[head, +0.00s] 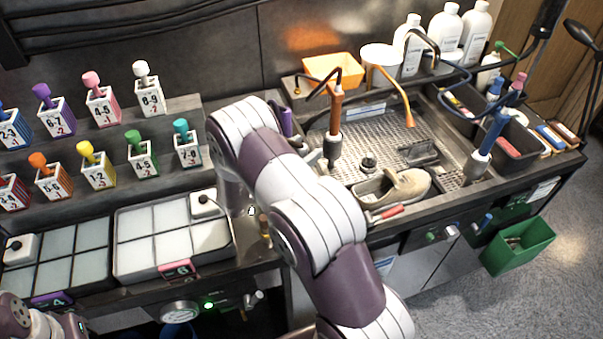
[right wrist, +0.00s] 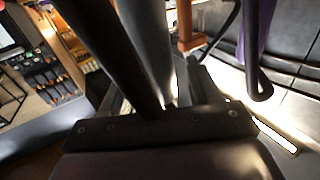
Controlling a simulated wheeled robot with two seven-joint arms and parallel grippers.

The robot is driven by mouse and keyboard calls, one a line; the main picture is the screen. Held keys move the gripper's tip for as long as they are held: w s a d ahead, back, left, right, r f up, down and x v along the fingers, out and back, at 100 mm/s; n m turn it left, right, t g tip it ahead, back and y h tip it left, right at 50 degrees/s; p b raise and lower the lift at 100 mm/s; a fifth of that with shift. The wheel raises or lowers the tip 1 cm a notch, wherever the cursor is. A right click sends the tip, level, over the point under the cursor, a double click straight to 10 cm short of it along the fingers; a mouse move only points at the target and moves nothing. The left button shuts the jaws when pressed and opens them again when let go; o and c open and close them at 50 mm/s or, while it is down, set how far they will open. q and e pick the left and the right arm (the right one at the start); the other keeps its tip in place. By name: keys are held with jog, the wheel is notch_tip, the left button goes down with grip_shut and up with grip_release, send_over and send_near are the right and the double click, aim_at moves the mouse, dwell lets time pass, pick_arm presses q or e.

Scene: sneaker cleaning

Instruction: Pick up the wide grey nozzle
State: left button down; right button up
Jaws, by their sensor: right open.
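A wide grey nozzle (head: 332,147) forms the lower end of an upright orange-handled tool (head: 336,110) at the left side of the sink station. My right gripper (head: 316,160) is at its left, close to the nozzle, and my arm partly hides it. In the right wrist view, my right gripper (right wrist: 160,100) has its fingers apart. A thick grey cylinder (right wrist: 150,45) and a dark bar cross the space between them. An orange part (right wrist: 190,28) shows just beyond. I cannot tell whether the fingers touch the nozzle. Only part of my left arm shows, at the lower left.
A purple tool (head: 286,122) stands just left of the nozzle. A shoe (head: 405,186) lies in the metal sink tray. A blue-handled tool (head: 490,135) stands at the right. Hoses arch over the sink. Numbered boxes (head: 143,160) and a divided tray (head: 170,235) are at the left.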

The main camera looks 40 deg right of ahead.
jog(key=shift+a, duration=0.15)
jog(key=c, duration=0.3)
grip_shut()
jog(key=shift+r, duration=0.1)
